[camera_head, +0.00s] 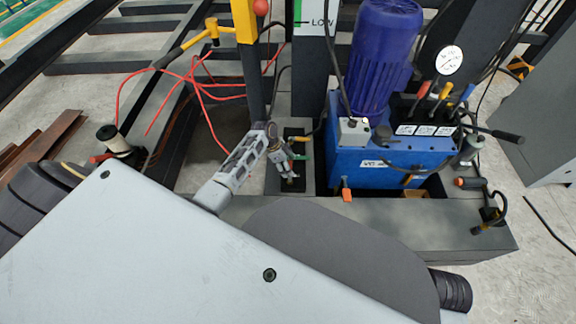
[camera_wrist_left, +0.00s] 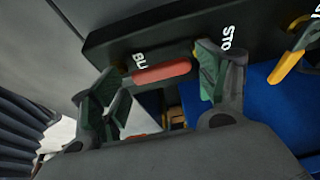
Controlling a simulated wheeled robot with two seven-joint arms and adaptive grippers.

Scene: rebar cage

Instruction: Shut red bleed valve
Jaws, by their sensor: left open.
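In the left wrist view a red valve handle (camera_wrist_left: 160,72) lies crosswise in front of a black block (camera_wrist_left: 125,42) with partly hidden white lettering. My left gripper (camera_wrist_left: 158,76) is open, with a green-padded finger on each side of the handle. The handle's right end comes close to the right finger; I cannot tell whether they touch. My right gripper is out of view.
A yellow lever (camera_wrist_left: 287,67) is right of the fingers, before a blue surface (camera_wrist_left: 250,105). In the head view an orange handle (camera_head: 346,190) is at the blue unit's front. Red cables (camera_head: 200,88) cross the left side. A gauge (camera_head: 448,60) stands above the levers.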

